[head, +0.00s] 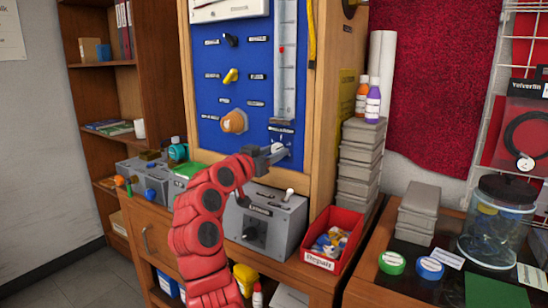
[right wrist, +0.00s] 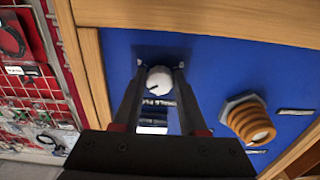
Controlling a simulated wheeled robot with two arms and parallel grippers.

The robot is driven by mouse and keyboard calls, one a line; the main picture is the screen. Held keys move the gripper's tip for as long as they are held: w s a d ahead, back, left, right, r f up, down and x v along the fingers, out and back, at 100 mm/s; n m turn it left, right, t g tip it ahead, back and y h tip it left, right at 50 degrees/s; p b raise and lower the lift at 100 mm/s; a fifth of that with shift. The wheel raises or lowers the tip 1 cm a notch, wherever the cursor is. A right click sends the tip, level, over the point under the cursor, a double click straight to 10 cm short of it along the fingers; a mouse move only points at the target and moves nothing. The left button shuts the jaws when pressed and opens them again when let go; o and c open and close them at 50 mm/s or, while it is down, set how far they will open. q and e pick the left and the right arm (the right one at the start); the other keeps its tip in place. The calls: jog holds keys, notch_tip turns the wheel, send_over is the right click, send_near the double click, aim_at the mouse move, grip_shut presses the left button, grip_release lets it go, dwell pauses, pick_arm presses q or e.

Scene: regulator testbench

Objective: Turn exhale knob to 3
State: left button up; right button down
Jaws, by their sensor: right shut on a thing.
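A round white knob (right wrist: 158,80) with a dark pointer mark sits on the blue panel (right wrist: 203,60). A label beside it is partly hidden by my gripper and reads only in part. My right gripper (right wrist: 160,76) is shut on this white knob, one finger on each side. In the head view my right gripper (head: 270,153) is at the lower right of the blue panel (head: 240,55), and the knob (head: 279,148) is partly covered there. The number at the pointer is too small to read. My left gripper is not in view.
An orange ribbed knob (right wrist: 250,122) is beside the gripper, also seen in the head view (head: 234,121). A yellow knob (head: 231,75) and a black knob (head: 230,40) are above. A grey box (head: 285,229) with switches and a red parts bin (head: 328,248) stand below.

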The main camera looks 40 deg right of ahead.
dwell(0.3)
jog(key=shift+c, duration=2.2)
grip_release()
jog(key=p+v, duration=0.1)
jog(key=v, duration=1.6)
jog(key=shift+a, duration=0.2)
jog(key=shift+f, duration=0.1)
